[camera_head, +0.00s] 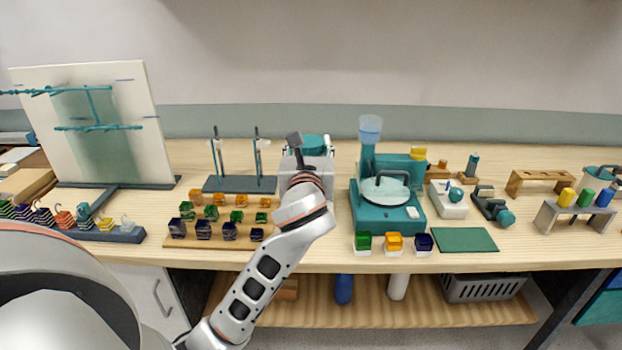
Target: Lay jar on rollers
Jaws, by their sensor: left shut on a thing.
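My left gripper (299,160) is at the back middle of the bench, reaching over from the front. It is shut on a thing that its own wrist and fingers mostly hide. A teal rounded thing (314,144), which looks like the jar, shows just behind and right of the fingers. A pale grey device (325,165), perhaps the roller stand, shows around the gripper. The rollers cannot be made out, and I cannot tell whether the jar touches them. My right gripper is not in view.
Left of my arm are a wooden board (203,244) with several coloured cubes and a dark stand with rods (240,184). To the right is a teal machine (390,205) with a clear-blue funnel (370,130). A green mat (464,240) lies bare near the front edge.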

